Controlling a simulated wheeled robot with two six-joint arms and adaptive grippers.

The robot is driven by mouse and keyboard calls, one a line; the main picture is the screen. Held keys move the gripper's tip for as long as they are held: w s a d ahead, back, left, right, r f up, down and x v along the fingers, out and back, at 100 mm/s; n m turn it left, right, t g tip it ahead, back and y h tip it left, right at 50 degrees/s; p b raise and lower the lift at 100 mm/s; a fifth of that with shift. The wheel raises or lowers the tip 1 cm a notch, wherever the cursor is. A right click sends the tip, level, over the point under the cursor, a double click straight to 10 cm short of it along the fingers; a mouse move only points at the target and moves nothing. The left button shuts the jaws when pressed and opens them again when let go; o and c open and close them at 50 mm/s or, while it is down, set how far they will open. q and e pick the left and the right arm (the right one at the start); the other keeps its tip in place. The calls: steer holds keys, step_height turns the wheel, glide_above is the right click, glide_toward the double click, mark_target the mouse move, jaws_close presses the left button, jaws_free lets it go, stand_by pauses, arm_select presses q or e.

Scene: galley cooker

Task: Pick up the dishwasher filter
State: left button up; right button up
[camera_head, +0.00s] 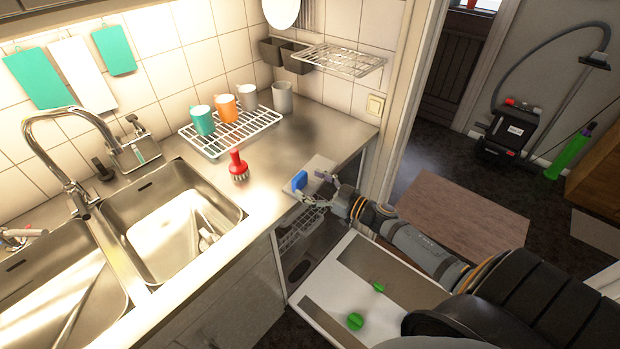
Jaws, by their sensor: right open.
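I cannot pick out the dishwasher filter for certain. The dishwasher (345,290) is open below the counter edge, with its pale door lowered. Inside it a rack (300,227) shows, and a dark oval (299,271) lies lower down; I cannot tell whether the oval is the filter or its well. A small blue object (299,181) is by a pale flat board at the counter's right end. My right gripper (312,187) is open beside the blue object, its fingers spread and apparently empty. My left gripper is out of view.
Two green pieces (355,321) (378,286) are on the lowered door. A red brush (238,167) stands on the counter, near a wire rack (231,132) with mugs. A double sink (170,220) fills the left. The door frame is close behind my right arm.

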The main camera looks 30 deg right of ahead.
mark_target(300, 176)
steer(key=x, duration=0.3)
steer(key=p+x, duration=0.1)
steer(key=shift+w+a+f, duration=0.1)
steer(key=shift+w+f, duration=0.2)
steer(key=shift+s, duration=0.15)
steer(key=c, duration=1.3)
steer(key=shift+r, duration=0.55)
step_height(300, 176, up, 3)
steer(key=shift+s+f+p, duration=0.1)
steer(key=shift+s+p, duration=0.05)
steer(key=shift+p, duration=0.4)
steer(key=s+a+r+p, duration=0.3)
steer(key=s+r+p, duration=0.6)
steer(key=s, duration=0.4)
steer(key=shift+s+p, duration=0.15)
steer(key=shift+p, duration=0.35)
